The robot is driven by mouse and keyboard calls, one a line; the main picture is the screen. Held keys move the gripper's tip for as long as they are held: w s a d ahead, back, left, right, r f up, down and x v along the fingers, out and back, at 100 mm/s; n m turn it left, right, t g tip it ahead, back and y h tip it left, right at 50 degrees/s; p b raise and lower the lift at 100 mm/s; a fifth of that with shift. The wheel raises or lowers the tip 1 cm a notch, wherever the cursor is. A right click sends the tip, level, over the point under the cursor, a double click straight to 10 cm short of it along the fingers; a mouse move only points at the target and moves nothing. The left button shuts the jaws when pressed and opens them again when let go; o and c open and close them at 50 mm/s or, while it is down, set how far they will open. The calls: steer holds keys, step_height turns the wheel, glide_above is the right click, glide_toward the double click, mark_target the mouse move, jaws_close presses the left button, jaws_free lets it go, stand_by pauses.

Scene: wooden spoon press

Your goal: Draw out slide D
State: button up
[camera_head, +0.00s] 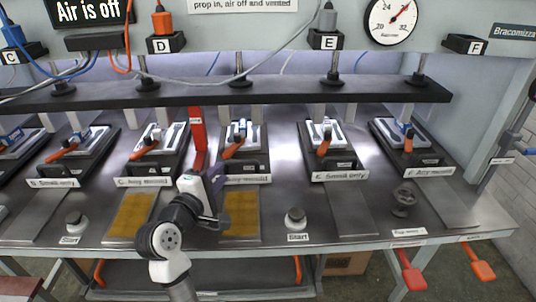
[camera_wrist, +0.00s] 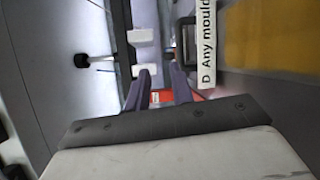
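Slide D is a dark carriage (camera_head: 255,161) with a pale mould and an orange-red handle (camera_head: 233,150), in under the black crossbar in the head view. Its front label, "D Any mould" (camera_head: 247,180), is partly covered by my arm. The label also shows sideways in the wrist view (camera_wrist: 208,42). My gripper (camera_head: 217,186) is just left of slide D's front. In the wrist view its two dark fingers (camera_wrist: 158,78) stand apart with a gap between them. Something red (camera_wrist: 165,97) shows between and behind them; whether they touch it is unclear.
A red upright prop (camera_head: 198,140) stands between slides C and D, close to my gripper. Slides C (camera_head: 155,160) and E (camera_head: 330,158) flank D. Yellow plates (camera_head: 131,216) and grey start buttons (camera_head: 294,218) lie along the front. A sign reads "Air is off" (camera_head: 88,10).

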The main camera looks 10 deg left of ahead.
mark_target(239, 163)
steer(key=f, duration=0.1)
steer(key=w+f+g, duration=0.1)
steer(key=shift+f+m, duration=0.35)
steer(key=shift+m, duration=0.05)
steer(key=p+x, duration=0.4)
steer(key=x, duration=0.8)
steer(key=shift+w+a, duration=0.1)
steer(key=shift+w, duration=0.2)
steer(key=shift+w+f+y, duration=0.2)
steer(key=shift+w+y, duration=0.1)
steer(key=shift+w, duration=0.2)
jaws_close()
